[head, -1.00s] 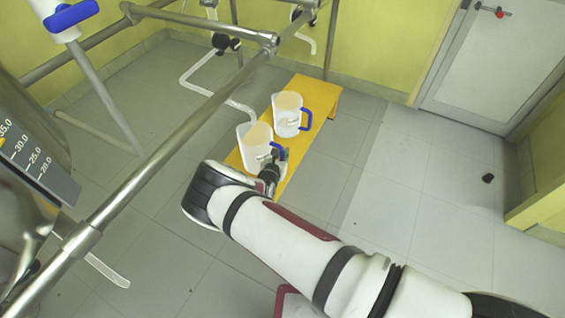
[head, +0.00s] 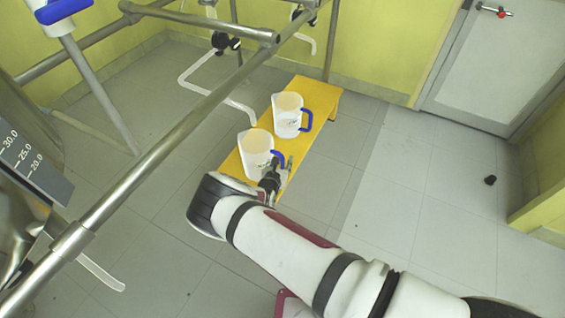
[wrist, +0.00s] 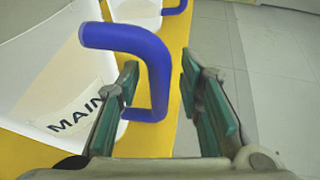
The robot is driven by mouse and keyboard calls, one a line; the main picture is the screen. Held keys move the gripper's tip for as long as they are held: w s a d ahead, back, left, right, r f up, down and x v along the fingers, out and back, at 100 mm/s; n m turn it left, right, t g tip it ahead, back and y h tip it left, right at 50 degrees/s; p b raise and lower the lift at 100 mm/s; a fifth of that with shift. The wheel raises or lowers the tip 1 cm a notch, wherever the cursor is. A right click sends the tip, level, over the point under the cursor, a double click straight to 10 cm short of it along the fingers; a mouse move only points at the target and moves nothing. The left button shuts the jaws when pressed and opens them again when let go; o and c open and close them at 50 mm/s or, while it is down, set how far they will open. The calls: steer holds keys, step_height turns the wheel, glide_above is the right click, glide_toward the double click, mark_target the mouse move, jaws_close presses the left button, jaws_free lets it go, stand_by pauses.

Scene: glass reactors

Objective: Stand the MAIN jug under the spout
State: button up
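The MAIN jug (head: 255,151), white with a blue handle, stands upright on the near part of the yellow bench (head: 312,93). In the wrist view its wall bears the word MAIN (wrist: 76,113). My gripper (head: 283,168) is at its handle. In the wrist view my gripper (wrist: 160,95) is open, with green-padded fingers on either side of the blue handle's (wrist: 150,65) upright part; a gap shows at the right finger. White bent tubes (head: 222,92) end near the bench; I cannot tell which is the spout.
A second white jug (head: 288,115) with a blue handle stands behind the MAIN jug on the bench. A steel rail (head: 165,140) runs diagonally left of the bench. The tiled floor (head: 400,190) to the right is clear except for a small dark object (head: 490,180).

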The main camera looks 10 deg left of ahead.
steer(key=shift+s+a+r, duration=0.1)
steer(key=shift+s+r, duration=0.15)
steer(key=shift+r, duration=0.1)
steer(key=p+v, duration=0.4)
steer(key=v, duration=0.7)
steer(key=shift+s, duration=0.15)
steer(key=shift+r, duration=0.1)
